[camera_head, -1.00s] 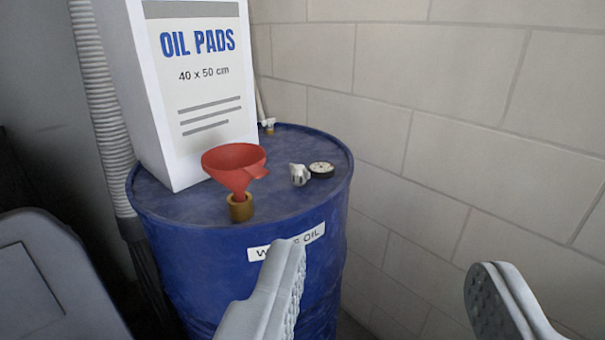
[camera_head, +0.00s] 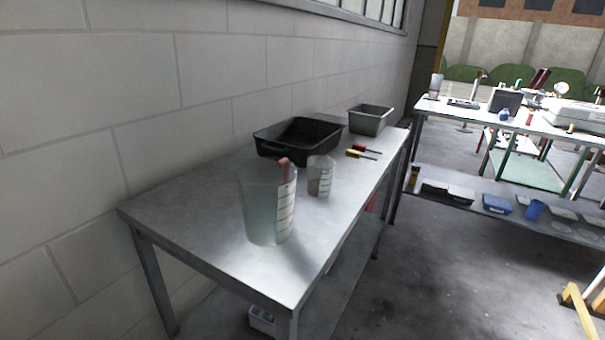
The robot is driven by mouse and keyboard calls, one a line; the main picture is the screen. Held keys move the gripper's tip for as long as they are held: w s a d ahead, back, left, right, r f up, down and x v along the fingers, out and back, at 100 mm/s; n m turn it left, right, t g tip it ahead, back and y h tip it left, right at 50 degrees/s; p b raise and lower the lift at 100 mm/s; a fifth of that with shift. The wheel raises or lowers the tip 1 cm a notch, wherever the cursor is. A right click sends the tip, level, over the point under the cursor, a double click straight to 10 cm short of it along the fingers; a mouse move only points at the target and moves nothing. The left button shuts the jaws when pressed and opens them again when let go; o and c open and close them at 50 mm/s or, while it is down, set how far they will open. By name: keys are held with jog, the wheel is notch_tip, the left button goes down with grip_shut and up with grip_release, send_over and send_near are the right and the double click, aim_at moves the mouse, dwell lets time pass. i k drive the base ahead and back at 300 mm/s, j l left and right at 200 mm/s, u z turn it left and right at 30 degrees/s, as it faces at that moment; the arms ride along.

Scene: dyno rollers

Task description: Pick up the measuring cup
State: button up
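Two clear measuring cups with graduation marks stand upright on a metal workbench (camera_head: 185,215) against the wall. The larger measuring cup (camera_head: 262,212) is near the front of the bench, and a red object (camera_head: 285,170) shows at its rim; I cannot tell whether it is inside or behind. The smaller measuring cup (camera_head: 321,178) stands behind it to the right. My gripper is not in view, so its state and its distance from the cups do not show.
A black tray (camera_head: 263,144) and a grey bin (camera_head: 371,127) stand toward the bench's far end, with screwdrivers (camera_head: 360,153) beside them. The near-left benchtop is clear. A second bench (camera_head: 430,106) with equipment stands at the right. Concrete floor (camera_head: 440,260) lies between.

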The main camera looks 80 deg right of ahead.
aim_at(320, 168)
jog(key=k+j+z, duration=0.1)
jog(key=z, duration=2.05)
